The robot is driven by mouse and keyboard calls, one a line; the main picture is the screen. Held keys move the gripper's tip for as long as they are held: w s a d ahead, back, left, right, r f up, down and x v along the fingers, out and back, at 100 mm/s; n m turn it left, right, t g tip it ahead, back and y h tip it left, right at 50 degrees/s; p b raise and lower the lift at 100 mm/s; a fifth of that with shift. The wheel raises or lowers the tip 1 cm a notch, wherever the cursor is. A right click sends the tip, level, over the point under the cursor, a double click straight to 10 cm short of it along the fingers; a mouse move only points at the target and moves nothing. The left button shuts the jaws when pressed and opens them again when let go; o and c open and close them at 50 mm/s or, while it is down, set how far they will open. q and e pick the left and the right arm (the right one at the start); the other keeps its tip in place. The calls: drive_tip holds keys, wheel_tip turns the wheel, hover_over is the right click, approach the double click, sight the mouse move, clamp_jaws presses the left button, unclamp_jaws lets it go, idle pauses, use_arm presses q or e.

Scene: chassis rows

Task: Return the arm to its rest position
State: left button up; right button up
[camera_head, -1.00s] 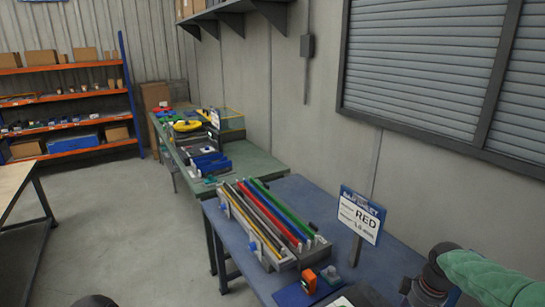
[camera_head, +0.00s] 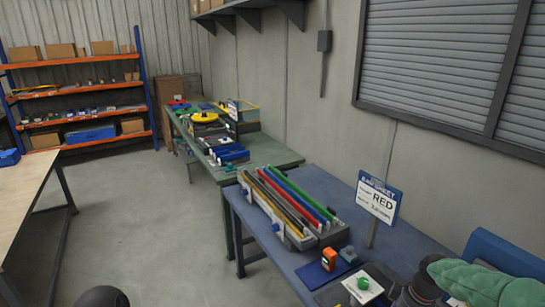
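My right arm comes in at the lower right with a green sleeve (camera_head: 485,285) and a dark joint at its end. A dark part (camera_head: 412,296) below that joint looks like my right gripper, over the near end of the blue table. Its fingers cannot be made out, so whether it is open or shut does not show. No held object can be seen there. My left gripper is not in view; only a dark rounded shape shows at the bottom left edge.
A green bench (camera_head: 270,155) stands behind. Floor between the tables is clear.

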drive_tip(key=s+a+f+m+y, duration=0.2)
drive_tip(key=s+a+f+m, duration=0.15)
drive_tip(key=a+f, duration=1.35)
drive_tip(key=s+a+f+m, duration=0.4)
drive_tip(key=s+a+f, duration=0.6)
drive_tip(key=s, duration=0.4)
drive_tip(key=shift+s+a+f+g+y, duration=0.15)
drive_tip(key=shift+s+f+g+y, duration=0.25)
drive_tip(key=shift+f, duration=0.45)
